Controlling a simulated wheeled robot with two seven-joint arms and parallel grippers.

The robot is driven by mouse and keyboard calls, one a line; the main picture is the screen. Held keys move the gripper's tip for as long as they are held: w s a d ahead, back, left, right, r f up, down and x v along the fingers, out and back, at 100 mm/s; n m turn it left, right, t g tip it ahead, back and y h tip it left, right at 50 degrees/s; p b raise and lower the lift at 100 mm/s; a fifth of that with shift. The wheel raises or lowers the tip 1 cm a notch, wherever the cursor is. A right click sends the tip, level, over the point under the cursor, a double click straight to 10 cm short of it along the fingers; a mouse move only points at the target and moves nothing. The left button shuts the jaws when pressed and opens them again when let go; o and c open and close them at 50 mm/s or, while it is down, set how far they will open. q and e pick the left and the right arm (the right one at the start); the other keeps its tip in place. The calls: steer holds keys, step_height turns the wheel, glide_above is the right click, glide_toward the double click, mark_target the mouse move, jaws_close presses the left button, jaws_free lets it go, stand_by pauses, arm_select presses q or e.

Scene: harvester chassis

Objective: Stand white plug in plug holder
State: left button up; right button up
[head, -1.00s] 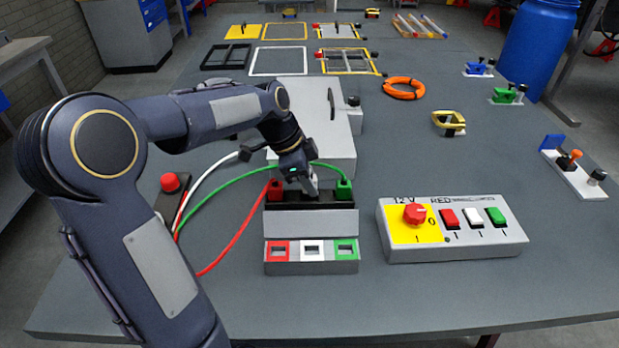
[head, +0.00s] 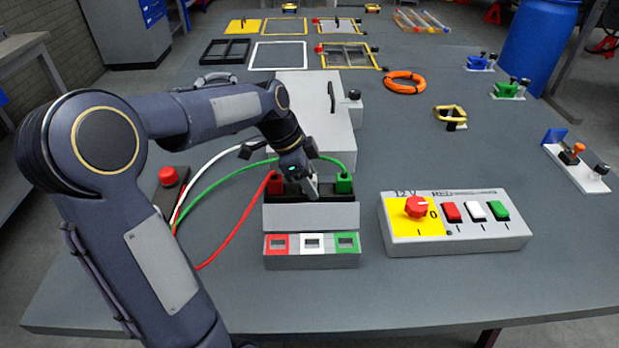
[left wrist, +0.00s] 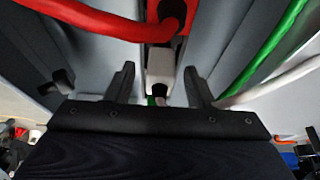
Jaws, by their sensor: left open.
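My left gripper (head: 311,190) is over the middle of the holder and hides that place in the head view. In the left wrist view its two fingers (left wrist: 160,85) are apart, with the white plug (left wrist: 161,62) between them. The white plug appears to stand in line between the red plug (left wrist: 166,18) and the green one. Its lower end is hard to see. My right gripper is not in view.
A strip with red, white and green sockets (head: 312,257) lies in front of the holder. A switch box (head: 455,240) stands to the right, and a grey box (head: 318,90) behind. Red, green and white cables (head: 205,172) curve at the left.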

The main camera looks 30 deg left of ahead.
arm_select(q)
steer(key=v, duration=0.7)
steer(key=shift+a+r+p, duration=0.15)
steer(key=shift+r+p, duration=0.2)
steer(key=shift+s, duration=0.15)
stand_by(0.3)
